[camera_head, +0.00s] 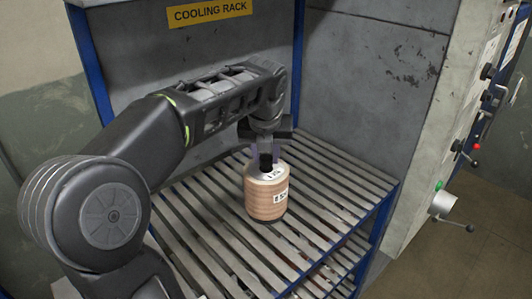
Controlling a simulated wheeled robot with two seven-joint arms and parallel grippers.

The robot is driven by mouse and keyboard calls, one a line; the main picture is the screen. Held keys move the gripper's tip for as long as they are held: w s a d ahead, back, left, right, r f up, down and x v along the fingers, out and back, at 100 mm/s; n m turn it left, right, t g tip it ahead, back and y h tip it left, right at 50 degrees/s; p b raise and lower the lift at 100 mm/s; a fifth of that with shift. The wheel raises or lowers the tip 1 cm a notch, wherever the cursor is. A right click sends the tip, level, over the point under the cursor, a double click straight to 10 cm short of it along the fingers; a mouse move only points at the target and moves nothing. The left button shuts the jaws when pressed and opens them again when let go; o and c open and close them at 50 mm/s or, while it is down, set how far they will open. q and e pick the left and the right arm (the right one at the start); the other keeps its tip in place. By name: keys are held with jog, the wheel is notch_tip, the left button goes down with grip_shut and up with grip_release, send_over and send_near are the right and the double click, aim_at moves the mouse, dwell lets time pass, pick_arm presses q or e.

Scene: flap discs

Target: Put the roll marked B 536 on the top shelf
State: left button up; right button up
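A tan, banded roll (265,203) stands upright on the slatted top shelf (205,237) of the cooling rack. A white label on its right side bears small dark marks, too small to read surely. A dark post rises from the middle of its pale top. My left gripper (266,156) points down right above the roll, with its fingers around the post at the roll's top. I cannot tell whether the fingers grip the post or stand clear of it. My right gripper is not in view.
A yellow sign (209,12) reading COOLING RACK is at the back. Blue posts and grey panels bound the shelf at the back and sides. A machine panel (470,130) with levers and knobs stands at the right. Slats around the roll are free.

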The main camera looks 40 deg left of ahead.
pick_arm(q)
jog(key=o, duration=0.5)
jog(key=shift+c, duration=0.2)
jog(key=p+v, duration=0.1)
jog(key=v, duration=1.1)
jog(key=shift+p, duration=0.35)
jog(key=shift+r, duration=0.1)
jog(key=shift+d, duration=0.1)
